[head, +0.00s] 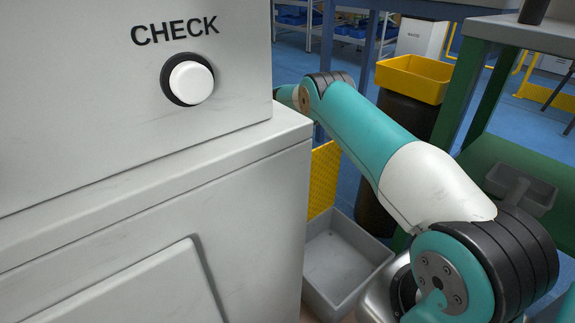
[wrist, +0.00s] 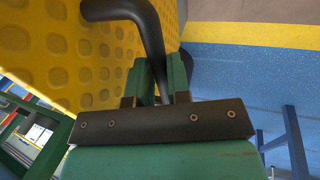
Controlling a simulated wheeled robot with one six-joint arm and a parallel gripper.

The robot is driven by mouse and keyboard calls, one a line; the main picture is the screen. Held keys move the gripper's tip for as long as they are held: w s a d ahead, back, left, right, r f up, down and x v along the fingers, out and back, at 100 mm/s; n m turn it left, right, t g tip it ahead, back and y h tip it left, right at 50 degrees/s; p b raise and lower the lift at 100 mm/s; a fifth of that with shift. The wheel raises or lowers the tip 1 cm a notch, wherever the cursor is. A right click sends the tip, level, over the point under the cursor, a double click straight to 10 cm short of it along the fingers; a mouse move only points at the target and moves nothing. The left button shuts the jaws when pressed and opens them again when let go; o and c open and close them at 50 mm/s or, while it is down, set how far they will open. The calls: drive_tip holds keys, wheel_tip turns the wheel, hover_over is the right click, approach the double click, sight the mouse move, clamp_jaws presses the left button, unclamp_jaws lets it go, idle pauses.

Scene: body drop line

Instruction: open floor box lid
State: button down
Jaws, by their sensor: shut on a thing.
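The floor box lid is a yellow studded panel (head: 325,178) that stands steeply raised at the back of the open grey floor box (head: 347,262) in the head view. In the wrist view the lid (wrist: 60,50) fills the upper left, with a bent black handle (wrist: 150,35) on it. My gripper (wrist: 156,80) is shut on the handle, which runs down between its green fingers. In the head view the gripper is hidden behind the grey cabinet. The part of the box interior that shows is bare.
A grey cabinet (head: 150,220) with a white CHECK button (head: 190,83) fills the left of the head view. A yellow-topped dark bin (head: 412,78) stands behind my arm. A green-legged table (head: 520,35) is at right. Blue floor is open farther back.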

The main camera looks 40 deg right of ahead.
drive_tip(key=shift+w+d+f, duration=0.25)
drive_tip(key=shift+w+f, duration=0.05)
drive_tip(key=shift+f, duration=0.2)
drive_tip(key=c, duration=1.1)
unclamp_jaws()
drive_tip(key=shift+a, duration=0.1)
drive_tip(key=shift+w+a+r, duration=0.1)
drive_tip(key=shift+a, duration=0.05)
drive_tip(key=shift+r, duration=0.1)
